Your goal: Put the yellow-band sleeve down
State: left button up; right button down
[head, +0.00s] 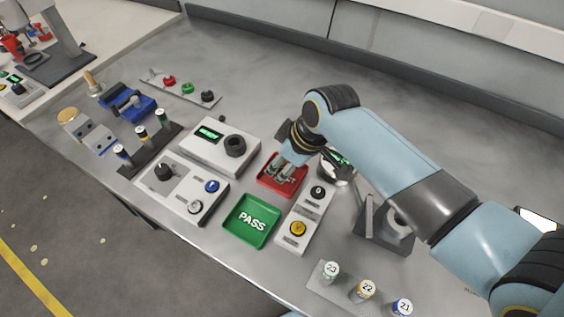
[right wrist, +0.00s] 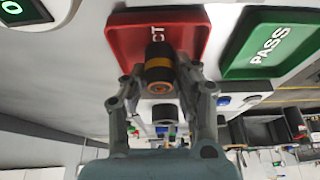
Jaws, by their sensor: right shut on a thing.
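My right gripper (head: 283,172) is over the red tray (head: 268,184) in the head view. In the right wrist view the gripper (right wrist: 163,88) is shut on the yellow-band sleeve (right wrist: 158,66), a small dark cylinder with a yellow ring. The sleeve is in front of the red tray (right wrist: 123,42), whose lettering is partly covered. I cannot tell whether the sleeve touches the tray floor. In the head view the fingers hide the sleeve. The green PASS tray (head: 250,239) stands beside the red one and also shows in the right wrist view (right wrist: 245,62). My left gripper is not in view.
A box with a green display (head: 207,134) and a knob panel (head: 168,172) stand left of the trays. A narrow button panel (head: 318,191) is close on the right. A dark rack (head: 133,162) holds several small cylinders. Numbered canisters (head: 367,291) stand at the front right.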

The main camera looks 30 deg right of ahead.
jog(key=shift+f, duration=0.15)
jog(key=c, duration=1)
grip_release()
jog(key=v, duration=1.2)
jog(key=shift+p, duration=0.4)
jog(key=shift+d, duration=0.1)
